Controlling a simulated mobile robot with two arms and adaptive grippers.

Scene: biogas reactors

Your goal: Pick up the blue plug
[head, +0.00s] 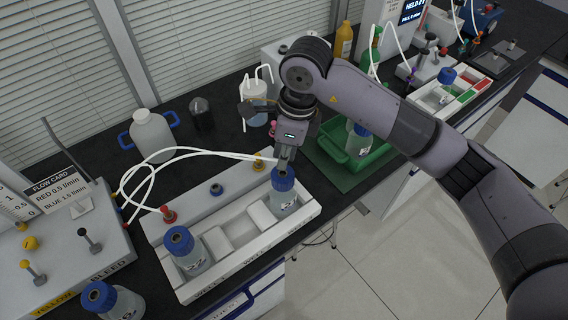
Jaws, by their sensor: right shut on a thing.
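My right gripper (284,160) points down just above the blue cap of a clear bottle (285,199) at the right end of the white rack. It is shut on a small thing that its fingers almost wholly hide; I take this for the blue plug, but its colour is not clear. A blue fitting with a dark centre (217,189) sits on the rack's back ledge, between a red plug (168,213) and a yellow plug (258,162). I cannot tell whether the held thing touches the cap. My left gripper is not in view.
The white rack (236,267) holds another blue-capped bottle (187,250) at its left. White hoses (150,165) loop over the bench and run close to my right gripper. A green tray (333,150) stands right of the rack. A bottle (117,302) stands at the front left.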

